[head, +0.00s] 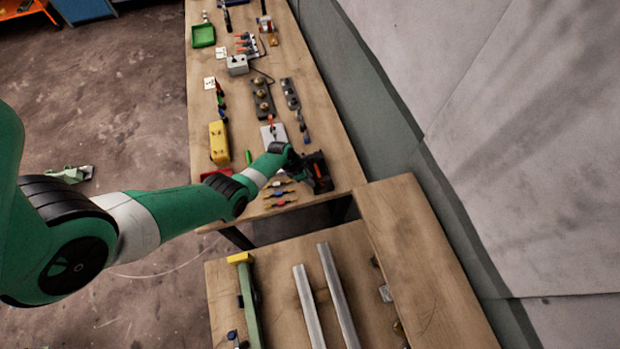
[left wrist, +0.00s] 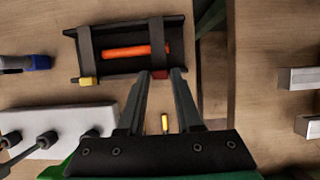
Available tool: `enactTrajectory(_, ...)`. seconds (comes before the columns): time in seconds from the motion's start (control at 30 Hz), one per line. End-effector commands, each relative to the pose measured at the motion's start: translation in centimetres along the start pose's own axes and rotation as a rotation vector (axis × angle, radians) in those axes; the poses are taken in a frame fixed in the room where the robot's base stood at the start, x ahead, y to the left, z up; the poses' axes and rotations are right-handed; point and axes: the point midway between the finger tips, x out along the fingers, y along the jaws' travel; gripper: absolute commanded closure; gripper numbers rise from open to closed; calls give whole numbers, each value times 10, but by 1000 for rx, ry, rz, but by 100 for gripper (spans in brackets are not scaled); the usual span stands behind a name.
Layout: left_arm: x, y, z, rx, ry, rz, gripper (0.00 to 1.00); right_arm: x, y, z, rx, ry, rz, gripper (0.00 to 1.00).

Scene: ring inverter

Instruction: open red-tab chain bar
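A black open-topped holder (left wrist: 95,48) lies on the bench at the top of the left wrist view, with an orange-red rod (left wrist: 136,52) inside. Its near edge has a red tab (left wrist: 160,75) at the right and a yellow tab (left wrist: 89,82) at the left. My left gripper (left wrist: 160,74) points at that near edge, its two fingers apart, with the red tab between or just beyond the tips. Contact cannot be told. In the head view the left gripper (head: 302,163) is beside the black holder (head: 325,180), partly covering it. My right gripper is out of view.
A white block with dark knobs (left wrist: 60,130) stands left of the fingers. Small coloured pieces (head: 280,194) lie nearby. A yellow box (head: 219,143) stands at the bench's left side. Two metal bars (head: 337,295) lie on the nearer bench, across a gap.

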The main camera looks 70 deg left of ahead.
Motion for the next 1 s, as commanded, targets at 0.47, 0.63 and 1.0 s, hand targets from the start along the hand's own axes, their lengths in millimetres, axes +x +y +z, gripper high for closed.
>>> enactTrajectory(0.47,0,0,0,0,0,0,100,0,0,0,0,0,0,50)
enactTrajectory(0.63,0,0,0,0,0,0,100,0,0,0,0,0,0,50)
enactTrajectory(1.0,0,0,0,0,1,0,100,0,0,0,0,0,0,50)
